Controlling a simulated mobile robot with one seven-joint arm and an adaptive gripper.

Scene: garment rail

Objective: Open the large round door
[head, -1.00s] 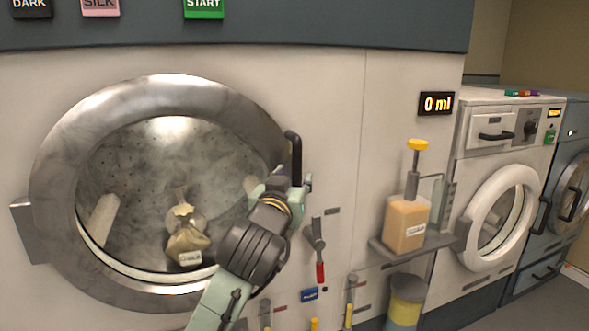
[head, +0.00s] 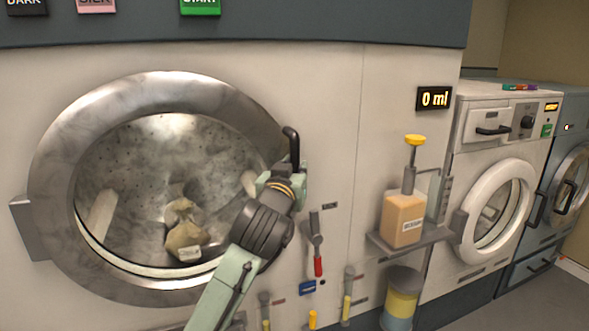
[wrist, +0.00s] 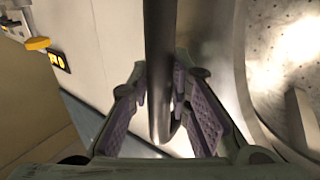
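The large round door (head: 60,140) has a broad steel ring around a glass window and looks shut against the white machine front. Its hinge block is on the left. Its black bar handle (head: 293,146) stands on the right side of the ring. My gripper (head: 284,178) is at the lower part of this handle, partly hidden by my own wrist. In the wrist view, the handle (wrist: 160,60) runs down between the two purple-padded fingers (wrist: 163,105). The fingers are apart, with a visible gap on the left of the bar; contact on the right cannot be told.
A red-handled lever (head: 317,250) is just right of my arm. A shelf (head: 410,246) with a pump bottle (head: 403,218) juts out further right, above a yellow-banded canister (head: 402,298). A tagged sack (head: 186,240) shows behind the door's glass.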

